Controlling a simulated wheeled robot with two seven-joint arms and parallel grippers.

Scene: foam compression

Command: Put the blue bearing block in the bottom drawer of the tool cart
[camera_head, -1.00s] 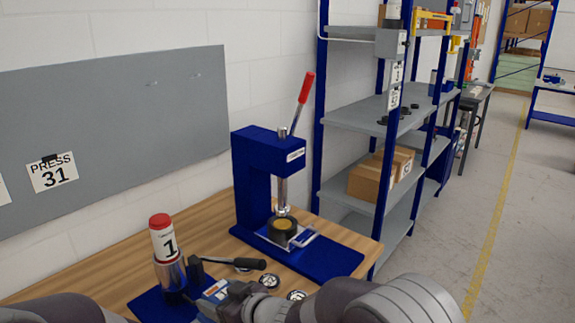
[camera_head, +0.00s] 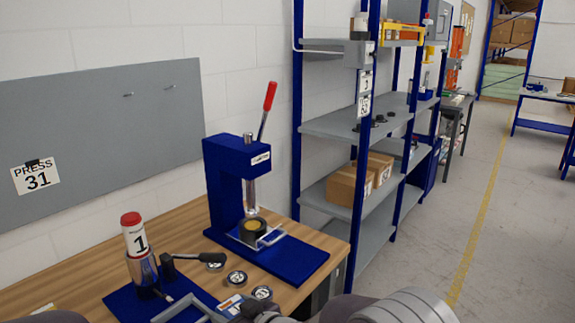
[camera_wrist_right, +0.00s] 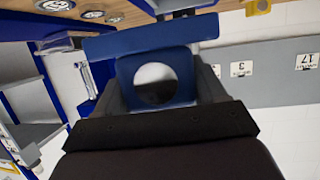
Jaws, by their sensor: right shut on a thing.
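The blue bearing block (camera_wrist_right: 125,73), with a round hole through it, shows in the right wrist view. It sits between the dark fingers of my right gripper (camera_wrist_right: 160,92), which is shut on it. In the head view my right gripper (camera_head: 262,311) is at the bottom edge, mostly cut off, in front of the workbench (camera_head: 185,232); the block is not clearly visible there. Only a bit of my left arm shows at the bottom left corner; its gripper is out of view. I cannot make out the tool cart or its bottom drawer in either view.
A blue press (camera_head: 225,165) with a red-tipped lever stands on the bench. Nearer are a red-capped cylinder (camera_head: 134,235), a black handle, round labelled discs (camera_head: 236,278) and a grey frame (camera_head: 185,308). Blue-framed shelving (camera_head: 340,125) stands to the right, with open floor (camera_head: 500,230) beyond.

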